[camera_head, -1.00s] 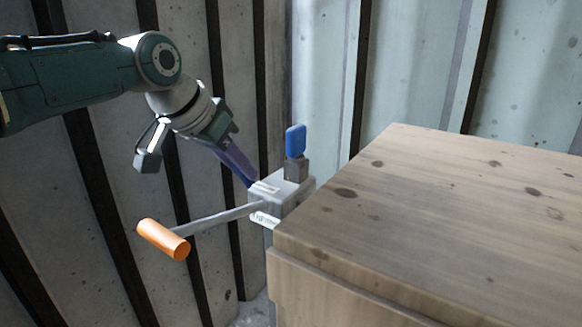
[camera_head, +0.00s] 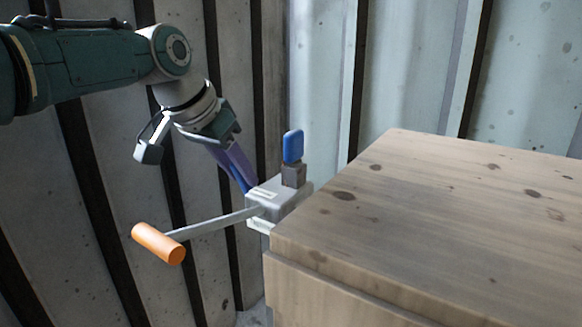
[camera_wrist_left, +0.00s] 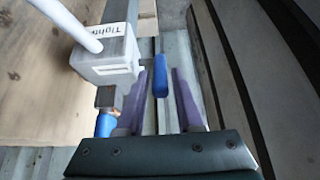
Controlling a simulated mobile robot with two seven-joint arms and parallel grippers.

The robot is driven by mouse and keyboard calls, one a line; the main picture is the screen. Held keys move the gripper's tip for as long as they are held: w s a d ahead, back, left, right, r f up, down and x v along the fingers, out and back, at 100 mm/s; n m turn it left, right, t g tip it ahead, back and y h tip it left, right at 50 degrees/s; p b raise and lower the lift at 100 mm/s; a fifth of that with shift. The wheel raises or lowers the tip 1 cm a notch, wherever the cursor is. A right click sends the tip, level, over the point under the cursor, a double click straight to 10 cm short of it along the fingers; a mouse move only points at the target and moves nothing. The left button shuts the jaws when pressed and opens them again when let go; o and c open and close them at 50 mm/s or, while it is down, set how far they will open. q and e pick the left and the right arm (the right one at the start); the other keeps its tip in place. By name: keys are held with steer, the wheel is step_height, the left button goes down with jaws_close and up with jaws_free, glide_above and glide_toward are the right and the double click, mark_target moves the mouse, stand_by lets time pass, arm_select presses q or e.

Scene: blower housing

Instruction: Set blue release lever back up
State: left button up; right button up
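A grey box (camera_head: 268,203) is fixed at the corner of the wooden block. A blue paddle (camera_head: 293,146) stands upright on a small block on top of it; its blue end and brass-coloured stem (camera_wrist_left: 105,123) also show in the left wrist view. A second blue part, a rounded lever (camera_wrist_left: 161,78), lies between my left gripper's purple fingers in the left wrist view. In the head view it is mostly hidden by the fingers. My left gripper (camera_head: 247,183) is open at the box's left side, its fingers apart with gaps beside the lever. My right gripper is out of view.
A metal crank arm (camera_head: 212,225) with an orange grip (camera_head: 158,243) sticks out from the box toward the left front. The wooden block (camera_head: 440,210) fills the right. Corrugated metal walls (camera_head: 430,65) stand close behind and left.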

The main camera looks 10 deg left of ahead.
arm_select(q)
steer(key=p+v, duration=0.9)
steer(key=v, duration=0.1)
